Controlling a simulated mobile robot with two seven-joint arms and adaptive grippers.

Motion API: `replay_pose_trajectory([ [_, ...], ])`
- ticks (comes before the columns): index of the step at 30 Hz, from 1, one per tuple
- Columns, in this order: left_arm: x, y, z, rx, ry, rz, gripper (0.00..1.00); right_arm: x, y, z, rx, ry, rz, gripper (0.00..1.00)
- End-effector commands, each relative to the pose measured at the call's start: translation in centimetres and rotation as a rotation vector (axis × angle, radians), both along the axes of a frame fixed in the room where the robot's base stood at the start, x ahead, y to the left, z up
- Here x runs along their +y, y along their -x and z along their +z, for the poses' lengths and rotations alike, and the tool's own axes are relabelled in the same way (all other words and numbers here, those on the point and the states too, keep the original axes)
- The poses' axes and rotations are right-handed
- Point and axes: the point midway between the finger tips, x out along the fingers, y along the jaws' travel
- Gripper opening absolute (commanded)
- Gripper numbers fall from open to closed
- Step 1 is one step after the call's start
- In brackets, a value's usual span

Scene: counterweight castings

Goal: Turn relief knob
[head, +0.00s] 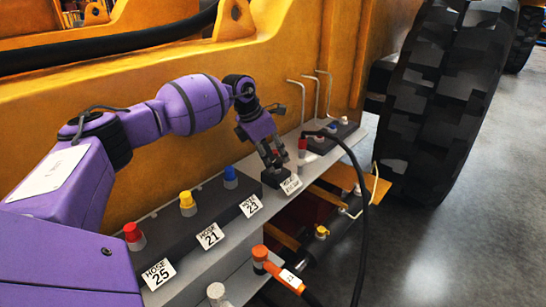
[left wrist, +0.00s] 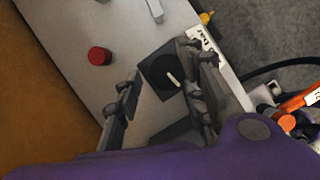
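The relief knob (left wrist: 171,76) is a dark round knob with a white pointer line on a small black block (left wrist: 152,72) on the grey shelf. In the head view the block (head: 272,181) stands behind a white label (head: 291,184) that is too small to read. My left gripper (head: 272,161) is above it, pointing down, and mostly hides the knob there. In the left wrist view the gripper (left wrist: 160,62) is open, with one finger on each side of the knob. I cannot tell whether they touch it. My right gripper is not in view.
A black manifold (head: 215,210) with red, yellow and blue caps stands to the left. A red fitting (head: 302,147) and a black hose (head: 362,200) are close on the right. Bent grey pipes (head: 317,95) rise behind. A large tyre (head: 445,100) stands at right.

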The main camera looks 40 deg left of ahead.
Motion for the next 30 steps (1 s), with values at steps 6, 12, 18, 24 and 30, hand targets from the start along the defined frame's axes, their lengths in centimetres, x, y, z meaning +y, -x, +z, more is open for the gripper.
replay_pose_trajectory([
  [6,0.0,-0.1,0.2,-0.003,0.001,0.0,0.4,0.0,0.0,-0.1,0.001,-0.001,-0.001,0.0],
  [12,-0.2,0.0,0.1,0.001,0.003,-0.002,0.4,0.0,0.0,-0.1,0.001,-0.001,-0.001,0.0],
  [18,-0.1,0.3,0.7,0.002,0.003,-0.004,0.4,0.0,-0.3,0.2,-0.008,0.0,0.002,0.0],
  [24,0.6,1.4,4.0,0.001,0.001,-0.003,0.4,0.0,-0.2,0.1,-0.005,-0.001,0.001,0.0],
  [30,1.4,2.9,7.9,-0.001,0.002,-0.002,0.4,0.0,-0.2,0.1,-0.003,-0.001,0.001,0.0],
])
